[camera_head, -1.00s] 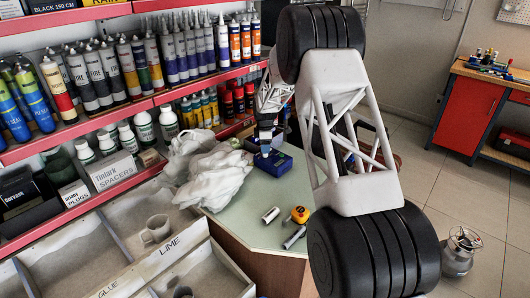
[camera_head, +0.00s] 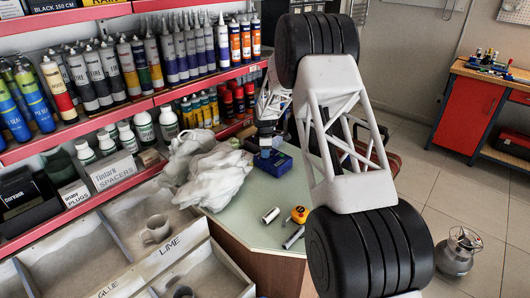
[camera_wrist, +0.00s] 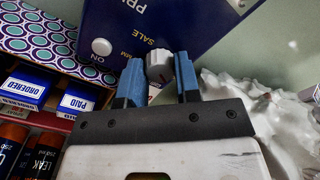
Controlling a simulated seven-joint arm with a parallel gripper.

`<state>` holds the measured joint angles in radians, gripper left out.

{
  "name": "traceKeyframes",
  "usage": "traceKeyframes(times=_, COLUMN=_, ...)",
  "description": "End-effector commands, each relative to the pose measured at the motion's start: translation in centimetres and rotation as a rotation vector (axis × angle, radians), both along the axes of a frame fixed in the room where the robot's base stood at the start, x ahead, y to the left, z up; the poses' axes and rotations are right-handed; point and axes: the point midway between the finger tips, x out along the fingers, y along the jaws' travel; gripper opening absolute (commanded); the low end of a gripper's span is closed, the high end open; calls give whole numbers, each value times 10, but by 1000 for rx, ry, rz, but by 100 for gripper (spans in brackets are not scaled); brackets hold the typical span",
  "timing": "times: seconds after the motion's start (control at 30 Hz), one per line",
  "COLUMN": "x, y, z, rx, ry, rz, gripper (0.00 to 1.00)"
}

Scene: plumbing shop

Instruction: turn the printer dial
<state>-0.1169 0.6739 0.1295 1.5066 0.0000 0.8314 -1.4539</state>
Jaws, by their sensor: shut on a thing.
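The printer (camera_head: 272,163) is a dark blue box on the light green counter, with white lettering and a round white ON button (camera_wrist: 101,47) in the wrist view. Its dial (camera_wrist: 159,64) is a small grey-white ribbed knob with a dark pointer line. My gripper (camera_wrist: 159,72) has blue fingertips, one on each side of the dial, and is shut on it. In the head view my gripper (camera_head: 266,148) is small at the printer, and the dial is hidden there.
A crumpled white cloth or bag (camera_head: 215,178) lies left of the printer. Shelves of tubes and cans (camera_head: 190,52) stand behind. A patterned box (camera_wrist: 38,40) is beside the printer.

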Motion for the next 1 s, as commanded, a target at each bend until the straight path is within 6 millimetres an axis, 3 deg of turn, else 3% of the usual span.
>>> traceKeyframes(times=0.47, x=0, y=0, z=-1, rx=0, ry=1, rz=-68, gripper=6)
traceKeyframes(times=1.0, x=0, y=0, z=0, rx=0, ry=0, rz=-478, gripper=6)
